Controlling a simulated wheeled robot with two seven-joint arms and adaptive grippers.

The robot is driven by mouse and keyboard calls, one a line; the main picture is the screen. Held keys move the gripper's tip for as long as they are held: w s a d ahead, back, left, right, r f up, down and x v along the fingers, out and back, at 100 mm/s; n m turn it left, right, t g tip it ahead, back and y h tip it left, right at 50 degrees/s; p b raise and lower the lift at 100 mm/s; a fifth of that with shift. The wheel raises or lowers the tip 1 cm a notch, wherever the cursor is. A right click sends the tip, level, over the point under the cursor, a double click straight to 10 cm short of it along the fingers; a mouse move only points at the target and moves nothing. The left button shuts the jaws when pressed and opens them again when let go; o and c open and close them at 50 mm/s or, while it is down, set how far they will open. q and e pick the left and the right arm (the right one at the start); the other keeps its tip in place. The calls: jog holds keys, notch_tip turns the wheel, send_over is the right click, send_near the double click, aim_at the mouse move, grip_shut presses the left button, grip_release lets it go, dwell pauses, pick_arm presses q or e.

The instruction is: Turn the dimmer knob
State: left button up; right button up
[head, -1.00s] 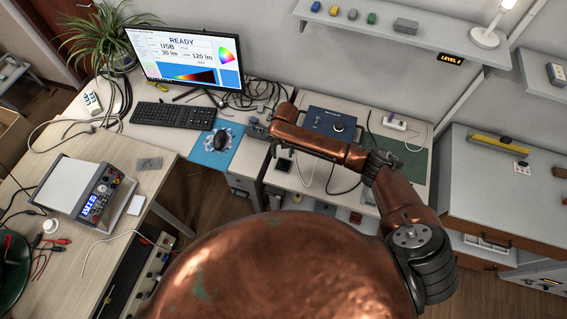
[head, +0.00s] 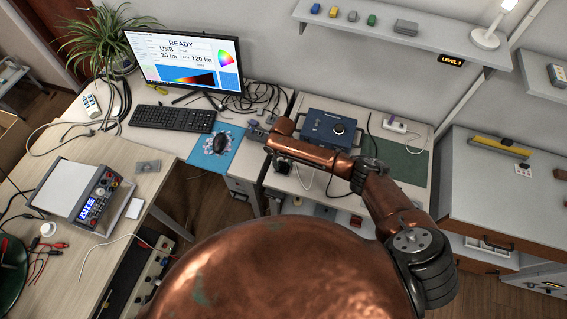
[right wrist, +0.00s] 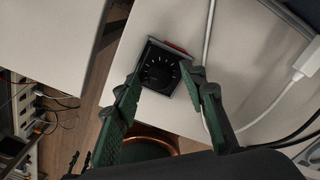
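The dimmer knob (right wrist: 159,72) is a round black dial with white tick marks on a small dark square base. It lies near the edge of a pale bench top in the right wrist view. In the head view a small dark box (head: 283,166) beside my right wrist appears to be the same device. My right gripper (right wrist: 164,82) is open, with one green-padded finger on each side of the dial. I cannot tell whether the fingers touch it. In the head view my right forearm and wrist hide most of the gripper. My left gripper is in neither view.
A blue box with a round dial (head: 328,128) stands behind my right forearm. White cables lie right of the knob. A LEVEL sign (head: 452,61) hangs under the wall shelf (head: 400,40).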

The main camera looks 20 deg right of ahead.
jog(key=shift+c, duration=0.7)
grip_shut()
jog(key=shift+m, duration=0.4)
jog(key=m+p, duration=0.1)
jog(key=m, duration=0.3)
jog(key=shift+m+p, duration=0.35)
jog(key=shift+m, duration=0.05)
jog(key=m+p, duration=0.1)
jog(key=m, duration=0.3)
jog(key=shift+r+m, duration=0.1)
jog(key=shift+m, duration=0.2)
jog(key=m+p, duration=0.2)
jog(key=m, duration=0.4)
jog(key=m+p, duration=0.2)
jog(key=m, duration=0.4)
jog(key=shift+d, duration=0.1)
jog(key=shift+s+m, duration=0.1)
jog(key=shift+m, duration=0.2)
